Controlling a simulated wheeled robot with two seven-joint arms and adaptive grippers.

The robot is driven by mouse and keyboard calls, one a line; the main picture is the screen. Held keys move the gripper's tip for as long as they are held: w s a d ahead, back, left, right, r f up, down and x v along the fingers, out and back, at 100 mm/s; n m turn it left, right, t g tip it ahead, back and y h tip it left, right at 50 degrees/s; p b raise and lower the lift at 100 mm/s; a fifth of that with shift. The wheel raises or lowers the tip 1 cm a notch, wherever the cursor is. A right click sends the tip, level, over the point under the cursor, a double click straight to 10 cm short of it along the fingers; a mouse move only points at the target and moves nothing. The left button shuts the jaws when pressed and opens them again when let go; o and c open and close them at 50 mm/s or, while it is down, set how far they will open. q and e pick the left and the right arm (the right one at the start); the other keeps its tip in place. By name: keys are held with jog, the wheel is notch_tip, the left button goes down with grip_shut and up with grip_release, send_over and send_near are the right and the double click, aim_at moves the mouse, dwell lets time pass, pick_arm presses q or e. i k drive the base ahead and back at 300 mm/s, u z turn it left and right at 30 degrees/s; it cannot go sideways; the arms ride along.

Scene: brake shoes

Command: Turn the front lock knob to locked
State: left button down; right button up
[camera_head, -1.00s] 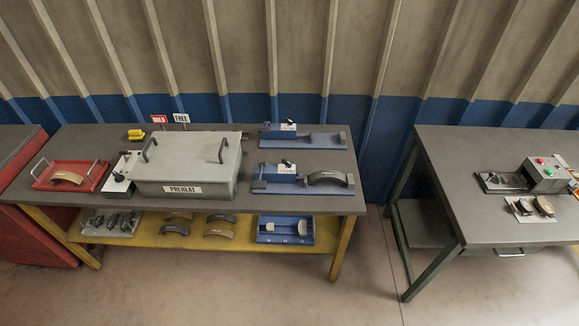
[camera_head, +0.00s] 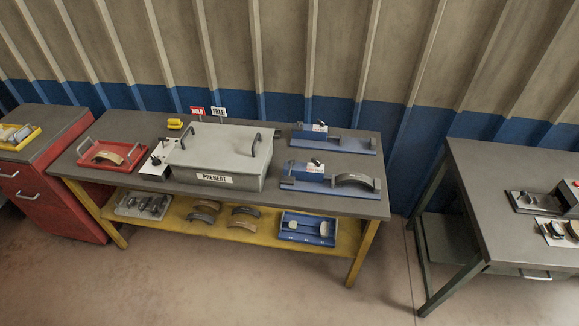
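Two blue fixtures stand on the right part of the grey-topped workbench. The front fixture (camera_head: 305,186) has a blue block with a dark knob (camera_head: 317,162) on top and a pale label beside it. A dark curved brake shoe (camera_head: 354,180) sits at its right end. The back fixture (camera_head: 352,145) has a similar block and knob (camera_head: 322,123), and its bed holds no shoe. The label lettering and the knob settings are too small to read. Neither of my grippers is in view.
A grey PREHEAT box (camera_head: 222,155) with handles stands left of the fixtures. A red tray (camera_head: 93,162) with a shoe is farther left. The yellow lower shelf (camera_head: 180,222) holds shoes and a blue tray (camera_head: 292,238). Another table (camera_head: 500,225) stands right, across a floor gap.

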aim_at(317, 163)
jog(key=u, duration=0.15)
jog(key=k, duration=0.35)
jog(key=u, duration=1.4)
jog(key=i, duration=1.65)
jog(key=z, duration=1.2)
jog(key=i, duration=0.65)
jog(key=z, duration=0.75)
